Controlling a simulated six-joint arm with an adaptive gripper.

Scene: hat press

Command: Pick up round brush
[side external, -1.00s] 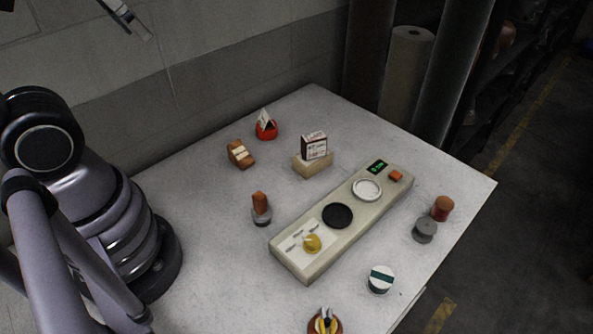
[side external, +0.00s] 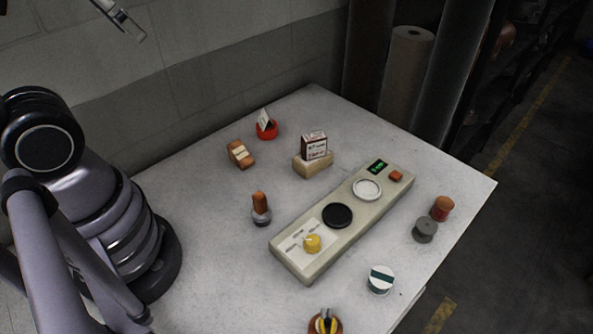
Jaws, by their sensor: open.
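What looks like the round brush (side external: 261,208) stands upright on the table, left of the long beige panel, with a brown handle on top and a grey round base. My gripper (side external: 137,32) is at the top left edge of the side view, partly cut off by the frame. It is open and holds nothing that I can see, high up and well apart from the brush.
The beige panel (side external: 318,262) has a yellow knob, a dark disc and a white ring. A brown block (side external: 240,154), a red round holder (side external: 267,130), a boxed carton (side external: 314,145), a grey spool (side external: 425,230) and a striped round tin (side external: 381,280) stand around it.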

